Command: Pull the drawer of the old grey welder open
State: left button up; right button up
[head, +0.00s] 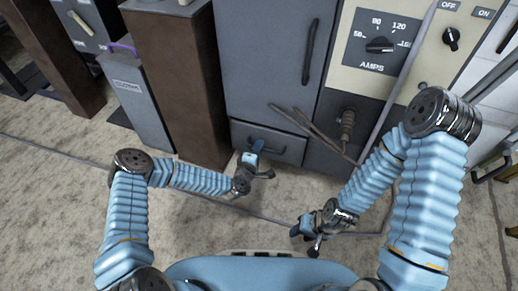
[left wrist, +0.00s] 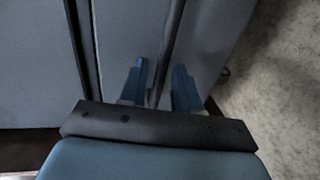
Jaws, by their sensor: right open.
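The grey welder (head: 262,62) stands at the back, with a closed-looking drawer (head: 290,149) low in its front. The drawer has a dark bar handle, partly hidden by my left gripper in the head view. My left gripper (head: 263,163) is at the left part of the drawer front. In the left wrist view its blue fingers (left wrist: 160,88) stand apart on either side of the dark handle bar (left wrist: 173,35), with small gaps showing; contact cannot be told. My right gripper (head: 308,236) is open and empty, low over the floor in front of the welder.
A brown post (head: 180,75) and a grey box (head: 143,105) stand left of the welder. A cable with a plug (head: 347,125) and dark rods (head: 300,125) hang in front above the drawer. The floor (head: 225,225) before the drawer is mostly clear, crossed by a thin line.

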pick_arm(q)
jog(key=shift+w+d+f, duration=0.15)
jog(key=shift+w+d, duration=0.05)
jog(key=shift+w, duration=0.3)
pick_arm(e)
jog(key=shift+f, duration=0.1)
pick_arm(q)
grip_shut()
jog(key=shift+s, duration=0.1)
